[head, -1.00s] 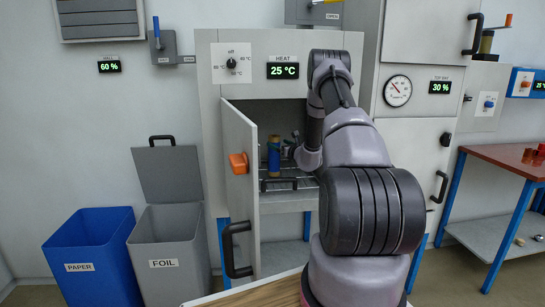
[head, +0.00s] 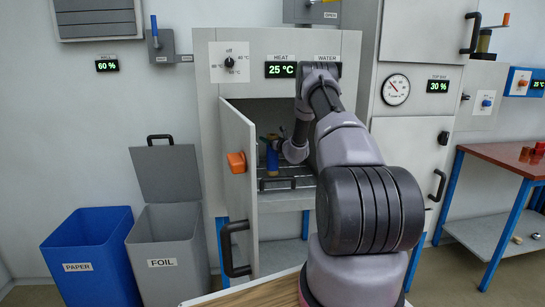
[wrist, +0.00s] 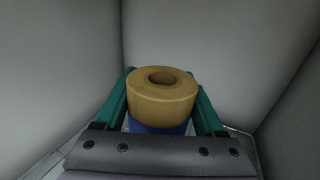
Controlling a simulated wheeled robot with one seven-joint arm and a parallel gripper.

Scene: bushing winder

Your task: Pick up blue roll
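The blue roll (head: 272,160) stands upright inside the open heat cabinet (head: 230,88), on a wire rack. In the wrist view its tan ring-shaped top with a central hole (wrist: 162,97) is near the middle, with its blue body just below, mostly hidden. My gripper (wrist: 162,112) has its teal fingers on both sides of the roll, apart from each other. They look open around it, with narrow gaps; contact is hard to judge. In the head view my gripper is at the roll's right side, its fingers too small to make out.
Cabinet walls are close around my gripper. A blue paper bin (head: 92,255) and a grey foil bin (head: 170,250) stand left; a red-topped table (head: 505,160) stands right.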

